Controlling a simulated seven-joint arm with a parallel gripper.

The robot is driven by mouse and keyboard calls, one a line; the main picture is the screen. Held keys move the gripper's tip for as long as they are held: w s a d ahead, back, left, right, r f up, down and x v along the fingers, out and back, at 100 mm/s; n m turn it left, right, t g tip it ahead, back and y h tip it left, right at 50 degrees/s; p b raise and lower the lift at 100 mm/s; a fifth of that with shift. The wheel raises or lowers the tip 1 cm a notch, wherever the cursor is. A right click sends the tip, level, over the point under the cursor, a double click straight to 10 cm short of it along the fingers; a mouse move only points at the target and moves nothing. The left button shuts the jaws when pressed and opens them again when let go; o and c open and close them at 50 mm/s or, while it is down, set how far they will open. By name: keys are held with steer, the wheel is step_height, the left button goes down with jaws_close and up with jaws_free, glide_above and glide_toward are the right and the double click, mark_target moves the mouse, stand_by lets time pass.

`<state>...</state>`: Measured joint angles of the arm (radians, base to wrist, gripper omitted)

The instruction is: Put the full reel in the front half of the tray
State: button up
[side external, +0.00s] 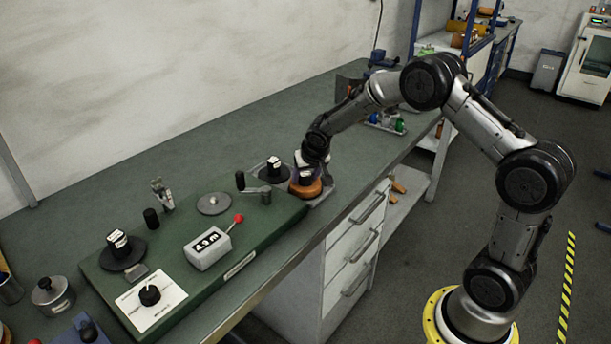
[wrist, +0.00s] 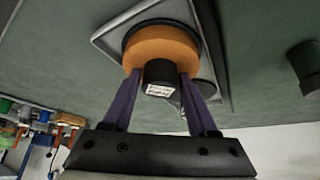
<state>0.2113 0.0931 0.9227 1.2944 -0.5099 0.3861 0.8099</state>
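The full reel (side external: 303,189), wound with orange-copper foil, is at the tray's end nearer the side camera. In the wrist view the full reel (wrist: 165,45) shows its dark hub with a white label. My gripper (side external: 308,172) points down over this reel. Its purple fingers (wrist: 160,75) stand on either side of the hub and appear to touch it. The grey tray (side external: 323,196) lies under the reel; its raised rim (wrist: 115,25) shows in the wrist view. I cannot tell whether the reel rests on the tray floor or hangs just above it.
Small coloured items (side external: 385,123) lie farther right.

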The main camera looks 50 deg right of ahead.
steer(key=shift+o, duration=1.1)
steer(key=shift+r, duration=0.1)
steer(key=s+a+r+n, duration=0.1)
steer(key=s+a+r, duration=0.2)
steer(key=s+r, duration=0.35)
steer(key=s+a+r, duration=0.3)
steer(key=r, duration=0.6)
steer(key=s+a+r+n+y, duration=0.1)
steer(key=s+a+n, duration=0.2)
steer(key=s, duration=0.9)
steer(key=s+a+r+n+y, duration=0.1)
steer(key=s+a, duration=0.5)
steer(key=s, duration=0.6)
steer(key=shift+s+r+n+t+y, duration=0.15)
steer(key=shift+s+n+t+y, duration=0.2)
steer(key=shift+n+y, duration=0.45)
